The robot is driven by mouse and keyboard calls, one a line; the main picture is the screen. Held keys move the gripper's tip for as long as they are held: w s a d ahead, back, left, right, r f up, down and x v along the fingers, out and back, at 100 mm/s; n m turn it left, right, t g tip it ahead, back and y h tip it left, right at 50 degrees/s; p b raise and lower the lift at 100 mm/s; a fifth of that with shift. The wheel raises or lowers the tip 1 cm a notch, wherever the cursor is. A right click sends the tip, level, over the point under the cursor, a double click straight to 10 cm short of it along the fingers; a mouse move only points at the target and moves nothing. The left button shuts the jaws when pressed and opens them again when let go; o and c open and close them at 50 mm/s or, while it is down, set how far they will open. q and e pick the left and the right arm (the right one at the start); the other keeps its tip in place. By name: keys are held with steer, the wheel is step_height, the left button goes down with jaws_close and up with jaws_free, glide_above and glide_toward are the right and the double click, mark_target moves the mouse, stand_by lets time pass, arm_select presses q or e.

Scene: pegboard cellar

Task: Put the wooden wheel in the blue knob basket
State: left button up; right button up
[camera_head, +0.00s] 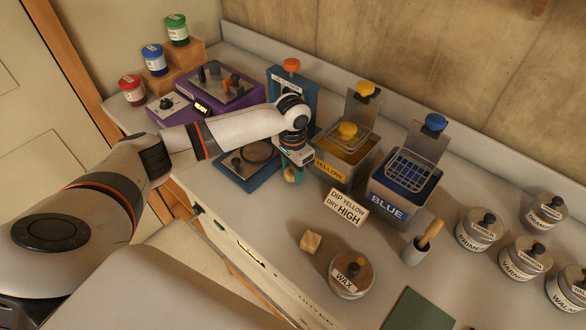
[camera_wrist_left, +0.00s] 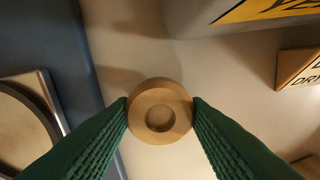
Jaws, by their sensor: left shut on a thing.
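The wooden wheel (camera_wrist_left: 160,92) is a small light-wood disc with a round recess in its middle. In the left wrist view it sits between the two green fingers of my left gripper, which are shut on its sides. In the head view my left gripper (camera_head: 293,171) points down beside the yellow tank, and only a bit of the wheel shows at its tips. The blue knob basket (camera_head: 408,171) is a wire basket with a blue knob (camera_head: 434,122), at the grey tank labelled BLUE (camera_head: 388,199). It looks empty. My right gripper is not in view.
The yellow tank (camera_head: 330,171), with its own yellow-knobbed basket, stands between my left gripper and the blue tank.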

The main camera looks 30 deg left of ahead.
arm_select(q)
steer(key=shift+f, duration=0.45)
steer(key=shift+f, duration=0.1)
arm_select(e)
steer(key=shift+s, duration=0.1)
arm_select(q)
steer(key=o, duration=0.9)
steer(key=shift+o, duration=0.2)
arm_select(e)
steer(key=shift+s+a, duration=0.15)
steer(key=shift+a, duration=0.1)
